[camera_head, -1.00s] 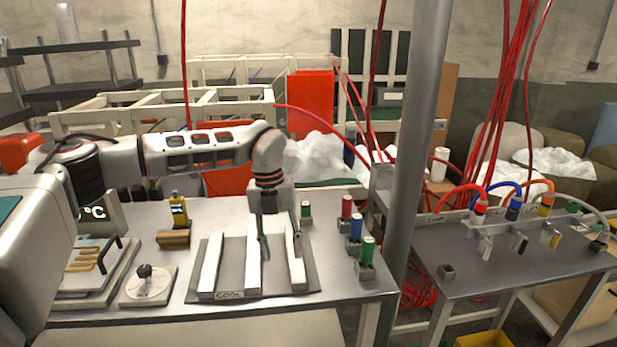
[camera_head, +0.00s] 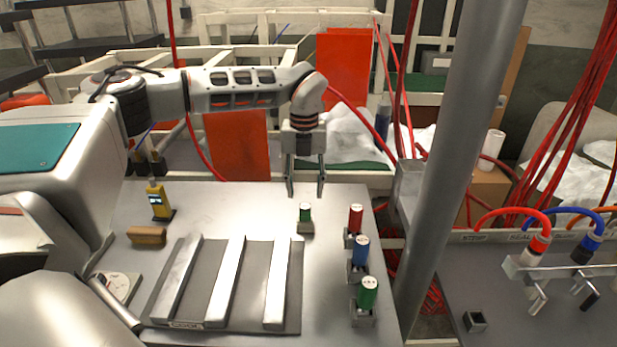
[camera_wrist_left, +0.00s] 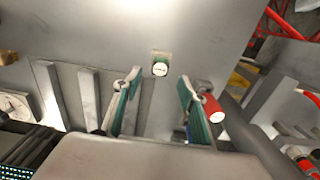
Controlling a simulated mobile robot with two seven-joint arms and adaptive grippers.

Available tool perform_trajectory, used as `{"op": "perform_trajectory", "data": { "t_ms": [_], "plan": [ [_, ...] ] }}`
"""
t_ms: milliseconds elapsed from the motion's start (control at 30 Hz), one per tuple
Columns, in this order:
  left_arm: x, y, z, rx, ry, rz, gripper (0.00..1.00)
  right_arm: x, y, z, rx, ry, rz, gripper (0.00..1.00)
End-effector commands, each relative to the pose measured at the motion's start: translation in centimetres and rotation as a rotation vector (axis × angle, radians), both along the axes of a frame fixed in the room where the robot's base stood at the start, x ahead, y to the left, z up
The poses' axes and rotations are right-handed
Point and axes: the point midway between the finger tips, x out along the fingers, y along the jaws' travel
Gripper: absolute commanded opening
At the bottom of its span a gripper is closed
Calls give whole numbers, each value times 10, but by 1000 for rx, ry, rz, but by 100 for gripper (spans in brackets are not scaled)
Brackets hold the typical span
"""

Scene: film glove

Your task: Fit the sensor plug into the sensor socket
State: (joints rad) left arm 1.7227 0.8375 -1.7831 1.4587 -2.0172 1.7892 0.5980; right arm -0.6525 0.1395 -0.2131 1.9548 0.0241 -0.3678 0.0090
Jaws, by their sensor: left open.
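A small green-bodied plug with a pale top (camera_head: 305,210) stands upright in a grey holder on the near table; it looks like the sensor plug, but I cannot read its label. It also shows in the left wrist view (camera_wrist_left: 160,65). My left gripper (camera_head: 305,190) is open and empty, fingers pointing down, just above and behind this plug. In the left wrist view the plug shows between the two spread fingertips (camera_wrist_left: 159,82), apart from both. A small grey hollow block (camera_head: 474,321) on the right table may be the sensor socket; I cannot be sure. My right gripper is not in view.
Red (camera_head: 355,218), blue (camera_head: 361,250) and larger green (camera_head: 367,292) cylinders stand in holders along the table's right edge. A grey mat (camera_head: 255,290) carries metal bars. A thick pole (camera_head: 455,150) stands between the tables. A rack with hoses (camera_head: 560,268) is at right.

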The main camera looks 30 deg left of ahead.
Motion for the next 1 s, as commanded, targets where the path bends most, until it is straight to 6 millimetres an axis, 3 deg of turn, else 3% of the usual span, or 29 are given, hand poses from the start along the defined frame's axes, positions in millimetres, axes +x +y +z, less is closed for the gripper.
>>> {"op": "perform_trajectory", "data": {
  "t_ms": [300, 500, 767, 933, 1000],
  "plan": [
    [0, 0, -45, 0, 2, 0, 42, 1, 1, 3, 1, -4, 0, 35],
    [0, 0, -57, -1, 1, 0, 42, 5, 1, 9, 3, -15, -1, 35],
    [0, 0, -58, 0, 0, 0, 42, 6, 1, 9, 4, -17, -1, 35],
    [0, 0, -58, -1, 1, 0, 0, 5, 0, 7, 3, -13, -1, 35],
    [0, 0, -58, -1, 1, 0, 0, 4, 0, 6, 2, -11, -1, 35]
  ]
}}
